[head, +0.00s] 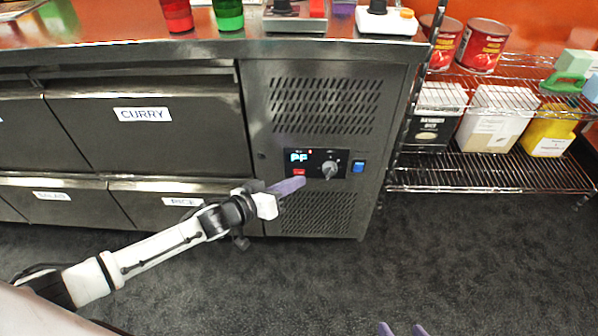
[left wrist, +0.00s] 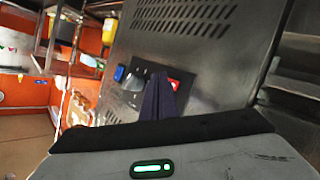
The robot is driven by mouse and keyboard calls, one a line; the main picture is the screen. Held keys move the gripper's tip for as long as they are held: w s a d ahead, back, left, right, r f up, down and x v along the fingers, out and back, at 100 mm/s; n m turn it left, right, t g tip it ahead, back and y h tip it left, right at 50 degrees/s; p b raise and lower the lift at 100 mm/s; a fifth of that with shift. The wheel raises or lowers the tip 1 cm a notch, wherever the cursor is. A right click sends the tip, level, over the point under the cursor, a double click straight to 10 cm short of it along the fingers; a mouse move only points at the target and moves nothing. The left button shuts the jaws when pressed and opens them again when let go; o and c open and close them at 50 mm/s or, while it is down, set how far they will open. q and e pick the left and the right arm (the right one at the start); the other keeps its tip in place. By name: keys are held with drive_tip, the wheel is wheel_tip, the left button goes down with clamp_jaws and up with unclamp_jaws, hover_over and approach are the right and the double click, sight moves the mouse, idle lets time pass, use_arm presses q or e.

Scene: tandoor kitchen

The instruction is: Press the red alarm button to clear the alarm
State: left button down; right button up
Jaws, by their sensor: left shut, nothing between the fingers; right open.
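The red alarm button (head: 299,172) is on the lower left of a small black control panel on the steel counter's front. It also shows in the left wrist view (left wrist: 174,84), just right of my finger tips. My left gripper (head: 300,183) is shut and empty, its purple fingers just below the button in the head view. I cannot tell whether they touch the panel. The panel also has a lit blue display (head: 297,156) and a grey knob (head: 329,169). My right gripper (head: 401,329) shows only its purple fingertips at the bottom edge, apart and empty.
A blue switch (head: 358,166) sits right of the panel. Drawers labelled CURRY (head: 142,114) and RICE are on the left. A wire shelf (head: 490,172) with cans and boxes stands on the right. The dark floor in front is clear.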

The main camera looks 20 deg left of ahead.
use_arm(q)
drive_tip(key=shift+w+a, duration=0.15)
drive_tip(key=shift+w, duration=0.45)
idle(0.6)
drive_tip(key=shift+s, duration=0.1)
drive_tip(key=shift+s+d+p, duration=0.2)
drive_tip(key=shift+s+p, duration=0.4)
drive_tip(key=shift+s, duration=0.1)
drive_tip(key=s+p, duration=0.1)
drive_tip(key=s, duration=0.1)
drive_tip(key=s+d+p, duration=0.1)
drive_tip(key=s+p, duration=0.1)
drive_tip(key=shift+s+d, duration=0.2)
drive_tip(key=shift+s, duration=0.2)
